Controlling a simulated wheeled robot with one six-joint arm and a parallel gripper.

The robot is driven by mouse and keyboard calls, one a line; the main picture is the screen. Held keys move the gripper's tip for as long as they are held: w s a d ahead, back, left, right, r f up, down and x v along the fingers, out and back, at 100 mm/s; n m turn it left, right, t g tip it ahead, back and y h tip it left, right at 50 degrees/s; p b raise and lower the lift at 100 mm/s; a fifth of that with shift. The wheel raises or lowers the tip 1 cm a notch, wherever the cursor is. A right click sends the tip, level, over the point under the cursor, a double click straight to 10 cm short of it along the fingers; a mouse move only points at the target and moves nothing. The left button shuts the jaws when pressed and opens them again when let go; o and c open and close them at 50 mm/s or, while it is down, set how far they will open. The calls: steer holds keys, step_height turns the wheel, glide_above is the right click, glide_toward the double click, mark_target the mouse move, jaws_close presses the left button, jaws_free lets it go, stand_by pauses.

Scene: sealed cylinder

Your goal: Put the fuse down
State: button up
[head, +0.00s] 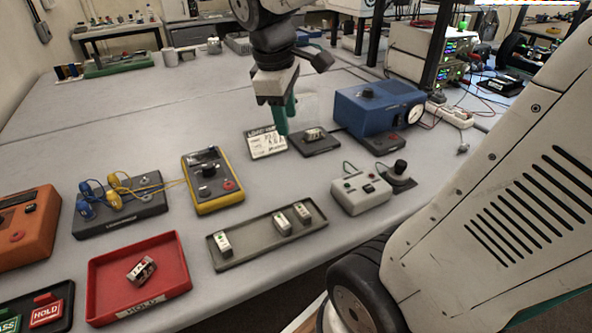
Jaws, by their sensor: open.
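My gripper (286,124) with green fingers points down beside a small dark block (318,146) at the middle back of the bench. A small pale fuse-like piece (315,134) lies on that block, just right of the fingers and apart from them as far as I can see. The gripper is open and I see nothing held in it. Similar pieces (282,223) stand in the long grey tray (238,262). Another piece (141,269) lies tilted in the red tray (160,241) marked HOLD.
A blue box with a dial (375,108) is to the right. A yellow meter (212,180), a grey switch box (361,193) and a cabled block (120,207) stand nearer.

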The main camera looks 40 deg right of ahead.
steer(key=s+a+f+m+y, duration=0.2)
steer(key=s+a+m, duration=0.4)
steer(key=s, duration=0.6)
steer(key=a, duration=0.2)
steer(key=shift+s+a+f+m+t, duration=0.15)
steer(key=shift+s+a+m+t, duration=0.15)
steer(key=shift+a+t, duration=0.1)
